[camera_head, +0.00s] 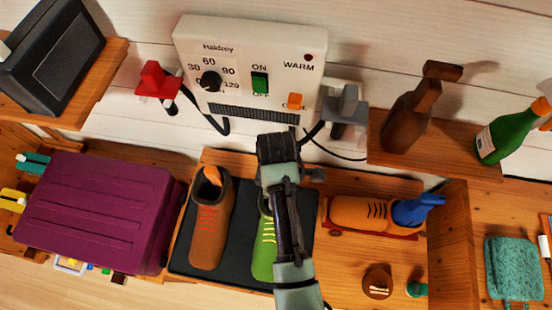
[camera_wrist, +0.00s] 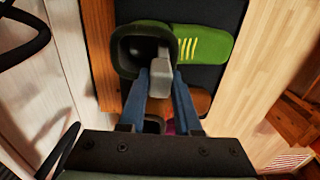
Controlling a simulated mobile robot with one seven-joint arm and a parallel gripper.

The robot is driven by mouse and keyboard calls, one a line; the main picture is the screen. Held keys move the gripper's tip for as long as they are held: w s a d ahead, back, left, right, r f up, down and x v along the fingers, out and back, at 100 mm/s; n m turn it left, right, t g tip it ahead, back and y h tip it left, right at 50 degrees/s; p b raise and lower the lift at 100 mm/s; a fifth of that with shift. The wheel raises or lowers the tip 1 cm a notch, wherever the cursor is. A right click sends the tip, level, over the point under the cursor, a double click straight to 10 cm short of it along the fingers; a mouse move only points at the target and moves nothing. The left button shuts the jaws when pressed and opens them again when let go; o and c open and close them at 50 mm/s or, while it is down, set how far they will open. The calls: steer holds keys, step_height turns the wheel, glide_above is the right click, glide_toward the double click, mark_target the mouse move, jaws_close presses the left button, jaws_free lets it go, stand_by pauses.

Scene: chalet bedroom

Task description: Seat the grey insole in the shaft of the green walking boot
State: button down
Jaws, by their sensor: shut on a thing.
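The green walking boot (camera_head: 263,245) stands on a dark mat, largely hidden behind my arm in the head view. In the wrist view the boot (camera_wrist: 205,43) lies across the top, its dark shaft opening (camera_wrist: 128,50) to the left and yellow laces to the right. My gripper (camera_wrist: 160,95) has its blue fingers shut on the grey insole (camera_wrist: 158,78). The insole's far end overlaps the shaft opening; how deep it sits inside I cannot tell. My gripper's fingers are hidden in the head view.
A brown boot (camera_head: 210,230) with an orange piece in its shaft shares the dark mat (camera_head: 185,262). An orange boot (camera_head: 360,212) with a blue piece lies right. A purple case (camera_head: 95,212) is left. A white heater box (camera_head: 250,60) with red and grey side pieces hangs behind.

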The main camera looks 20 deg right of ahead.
steer(key=shift+f, duration=2.5)
steer(key=shift+f, duration=0.2)
steer(key=c, duration=0.6)
jaws_free()
steer(key=shift+r, duration=0.15)
step_height(320, 180, up, 12)
steer(key=shift+w+r, duration=0.1)
